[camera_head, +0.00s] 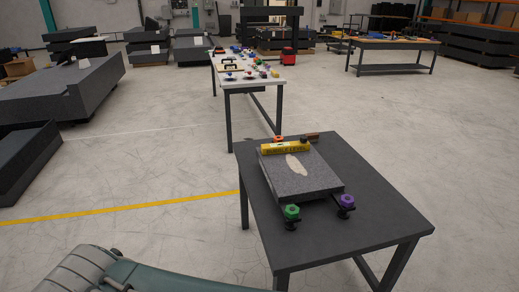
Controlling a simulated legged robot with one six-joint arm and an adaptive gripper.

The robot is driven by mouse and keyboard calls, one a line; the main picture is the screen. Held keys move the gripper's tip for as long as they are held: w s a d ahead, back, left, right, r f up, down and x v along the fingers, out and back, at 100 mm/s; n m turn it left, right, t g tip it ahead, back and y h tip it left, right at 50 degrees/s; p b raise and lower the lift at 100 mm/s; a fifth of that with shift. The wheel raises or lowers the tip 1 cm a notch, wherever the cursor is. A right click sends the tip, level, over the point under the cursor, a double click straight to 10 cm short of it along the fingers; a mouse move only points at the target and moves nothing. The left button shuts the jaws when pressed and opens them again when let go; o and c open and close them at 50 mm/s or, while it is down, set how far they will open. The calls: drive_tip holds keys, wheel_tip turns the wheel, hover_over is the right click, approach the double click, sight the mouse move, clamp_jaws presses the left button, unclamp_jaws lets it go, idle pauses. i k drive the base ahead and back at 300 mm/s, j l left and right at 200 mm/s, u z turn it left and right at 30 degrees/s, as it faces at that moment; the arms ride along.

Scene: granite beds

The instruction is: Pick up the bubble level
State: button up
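The bubble level (285,148) is a yellow bar with dark lettering on its side. It lies along the far edge of a grey granite slab (320,180). The slab rests on a dark table (376,215) and has a pale patch (297,165) on its top. A green knob (291,211) and a purple knob (347,201) stand at the slab's near side. An orange piece (279,139) shows behind the level. My gripper is not in view. A grey-green rounded part of my own body shows at the bottom left.
A small brown block (312,136) sits near the table's far edge. Behind is a white-topped table (262,85) with several coloured items. Large granite beds (66,88) stand at the left. Another table (394,45) stands at the back right. The floor right of the dark table is open.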

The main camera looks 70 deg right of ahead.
sight(293, 147)
drive_tip(key=i+z, duration=0.35)
drive_tip(key=i, duration=0.15)
drive_tip(key=i+z, duration=0.4)
drive_tip(key=i+j+z, duration=0.35)
drive_tip(key=i, duration=0.2)
drive_tip(key=i+l+z, duration=0.1)
drive_tip(key=z, duration=0.3)
drive_tip(key=i+z, duration=0.25)
drive_tip(key=z, duration=0.15)
drive_tip(key=i+z, duration=0.2)
drive_tip(key=z, duration=0.15)
drive_tip(key=i+j+z, duration=0.15)
drive_tip(key=z, duration=0.25)
drive_tip(key=i+l+z, duration=0.1)
drive_tip(key=z, duration=0.3)
drive_tip(key=i+z, duration=0.55)
drive_tip(key=z, duration=0.2)
drive_tip(key=i+l, duration=0.2)
drive_tip(key=i, duration=0.2)
drive_tip(key=i+l, duration=0.2)
drive_tip(key=i, duration=0.2)
drive_tip(key=z, duration=0.05)
